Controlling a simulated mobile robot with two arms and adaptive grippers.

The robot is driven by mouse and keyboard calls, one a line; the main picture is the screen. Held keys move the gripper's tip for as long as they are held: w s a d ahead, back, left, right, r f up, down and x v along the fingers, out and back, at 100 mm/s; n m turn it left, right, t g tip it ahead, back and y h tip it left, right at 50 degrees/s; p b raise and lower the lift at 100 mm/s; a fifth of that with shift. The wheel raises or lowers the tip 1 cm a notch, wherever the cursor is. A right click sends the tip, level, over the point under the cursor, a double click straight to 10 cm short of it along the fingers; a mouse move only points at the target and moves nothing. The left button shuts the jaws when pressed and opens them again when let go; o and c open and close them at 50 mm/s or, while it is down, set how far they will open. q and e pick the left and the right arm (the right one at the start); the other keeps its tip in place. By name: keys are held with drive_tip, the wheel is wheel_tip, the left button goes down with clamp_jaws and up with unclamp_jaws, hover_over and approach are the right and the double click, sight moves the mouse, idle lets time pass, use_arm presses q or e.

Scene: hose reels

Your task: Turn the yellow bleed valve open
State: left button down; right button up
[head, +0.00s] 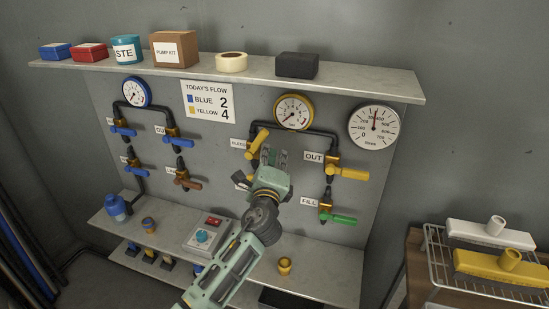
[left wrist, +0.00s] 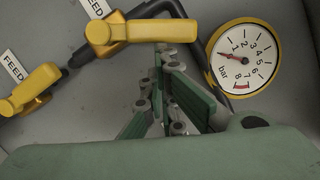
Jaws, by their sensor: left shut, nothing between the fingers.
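A yellow lever valve (head: 257,140) sits on the left leg of the yellow-rimmed gauge's pipe. In the left wrist view its handle (left wrist: 150,31) lies across the top, its label partly cut off. A second yellow valve (left wrist: 32,88) below it has a label that seems to read FEED; in the head view my gripper mostly hides it. My left gripper (head: 275,155) is shut and empty. Its fingertips (left wrist: 166,55) are close beside the upper handle; contact is unclear. My right gripper is out of view.
The yellow-rimmed gauge (head: 293,111) is above right of the gripper. A yellow OUT valve (head: 348,173) and green FILL valve (head: 338,219) stand to the right. Blue valves (head: 123,131) are on the left. An upper shelf (head: 360,87) juts out above; a lower shelf (head: 325,271) lies below.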

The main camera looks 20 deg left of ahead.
sight(256, 145)
use_arm(q)
drive_tip(key=a+r+n+p, duration=0.1)
drive_tip(key=n, duration=0.1)
drive_tip(key=a+r+n+g+p, duration=0.1)
drive_tip(key=r+n+p, duration=0.1)
drive_tip(key=shift+a, duration=0.15)
drive_tip(key=shift+a+r, duration=0.1)
idle(0.5)
